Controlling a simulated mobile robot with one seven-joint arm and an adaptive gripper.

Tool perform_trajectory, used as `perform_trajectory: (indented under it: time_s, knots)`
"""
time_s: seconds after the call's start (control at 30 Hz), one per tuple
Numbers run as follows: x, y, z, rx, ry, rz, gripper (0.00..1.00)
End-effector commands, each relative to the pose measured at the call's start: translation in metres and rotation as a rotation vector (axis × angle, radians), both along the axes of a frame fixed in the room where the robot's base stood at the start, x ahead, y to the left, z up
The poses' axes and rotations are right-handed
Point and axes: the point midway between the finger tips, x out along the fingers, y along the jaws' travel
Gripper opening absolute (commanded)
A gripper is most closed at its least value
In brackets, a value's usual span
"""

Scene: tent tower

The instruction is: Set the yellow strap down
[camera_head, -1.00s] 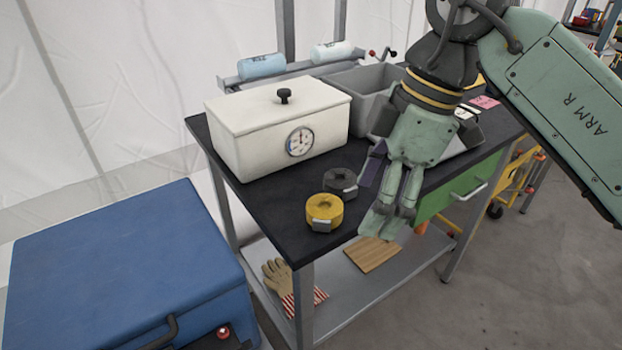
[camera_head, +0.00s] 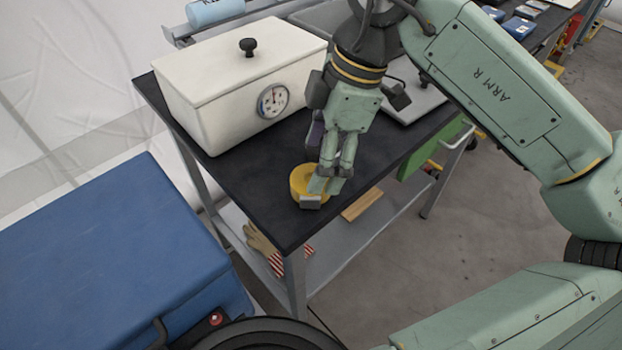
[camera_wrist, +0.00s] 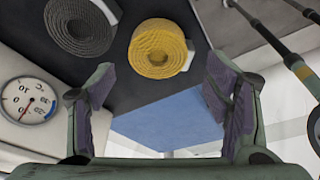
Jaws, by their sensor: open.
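The yellow strap (camera_head: 301,181) is a coiled roll with a grey buckle. It lies on the black tabletop (camera_head: 225,185) near its front corner. My gripper (camera_head: 326,183) is over the strap in the head view and partly hides it. In the wrist view the yellow strap (camera_wrist: 158,48) lies ahead of my gripper (camera_wrist: 160,95), between the lines of its two fingers and apart from them. The fingers are spread and nothing is between them. A dark grey strap roll (camera_wrist: 80,25) lies beside the yellow one in the wrist view; in the head view my gripper hides it.
A white lidded box with a dial (camera_head: 240,85) stands behind the straps. A large blue case (camera_head: 110,255) is at the left. A lower shelf (camera_head: 350,230) holds a glove (camera_head: 259,241) and a wooden board (camera_head: 362,204). The tabletop's front left is clear.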

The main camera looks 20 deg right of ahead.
Motion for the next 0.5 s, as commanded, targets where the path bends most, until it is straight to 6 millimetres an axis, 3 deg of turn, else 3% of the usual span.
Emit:
perform_trajectory:
  time_s: [0.23,0.5]
  knots:
    - [-0.001,0.009,-0.032,0.003,0.002,0.002,0.72]
    - [0.0,0.01,-0.039,0.001,0.0,0.0,0.72]
